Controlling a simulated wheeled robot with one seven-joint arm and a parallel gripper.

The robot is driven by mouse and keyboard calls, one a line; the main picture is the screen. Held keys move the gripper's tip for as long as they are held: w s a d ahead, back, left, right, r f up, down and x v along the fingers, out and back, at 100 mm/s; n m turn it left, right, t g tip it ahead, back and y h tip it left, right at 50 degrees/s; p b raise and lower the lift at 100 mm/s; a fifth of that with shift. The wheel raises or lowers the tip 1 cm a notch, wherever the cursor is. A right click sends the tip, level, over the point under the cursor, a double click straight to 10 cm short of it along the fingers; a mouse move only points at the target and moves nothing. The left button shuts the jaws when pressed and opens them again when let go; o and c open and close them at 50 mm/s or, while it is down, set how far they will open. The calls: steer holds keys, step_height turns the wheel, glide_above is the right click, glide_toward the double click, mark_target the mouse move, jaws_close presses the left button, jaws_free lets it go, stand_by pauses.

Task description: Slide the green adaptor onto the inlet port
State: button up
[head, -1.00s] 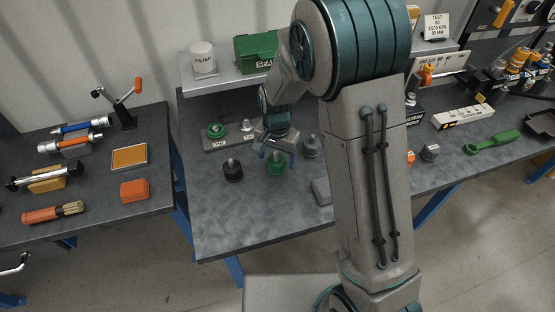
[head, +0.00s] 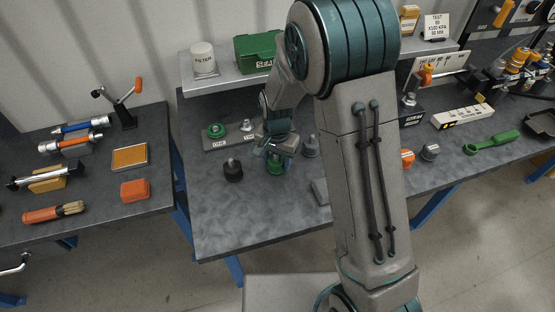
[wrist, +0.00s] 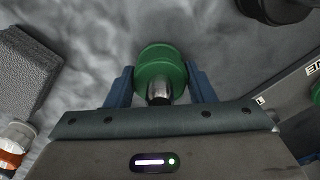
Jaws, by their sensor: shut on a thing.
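The green adaptor (head: 276,168) is at the middle of the bench in the head view. In the wrist view the green adaptor (wrist: 160,68) sits between two blue fingers, with a short silver stem on the near side. My gripper (head: 277,156) is shut on it from above; the fingers also show in the wrist view (wrist: 160,88). I cannot tell whether the adaptor is clear of the bench. A grey port plate (head: 228,141) lies behind and left, with a green fitting (head: 215,130) and a smaller metal fitting (head: 247,126). Its labels are too small to read for which is the inlet.
A black adaptor (head: 232,170) stands just left of my gripper and a grey one (head: 311,146) just right. A grey block (head: 320,191) lies front right. A shelf with a filter can (head: 203,58) and green box (head: 257,52) is behind. The front left bench is clear.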

steer(key=shift+r, duration=0.65)
step_height(320, 180, up, 3)
steer(key=shift+s+f+b, duration=0.1)
steer(key=shift+b, duration=0.35)
steer(key=s+d+r+b, duration=0.1)
steer(key=s+d+r, duration=0.5)
steer(key=s, duration=0.4)
steer(key=shift+r, duration=0.35)
steer(key=shift+a, duration=0.1)
steer(key=shift+o, duration=1.1)
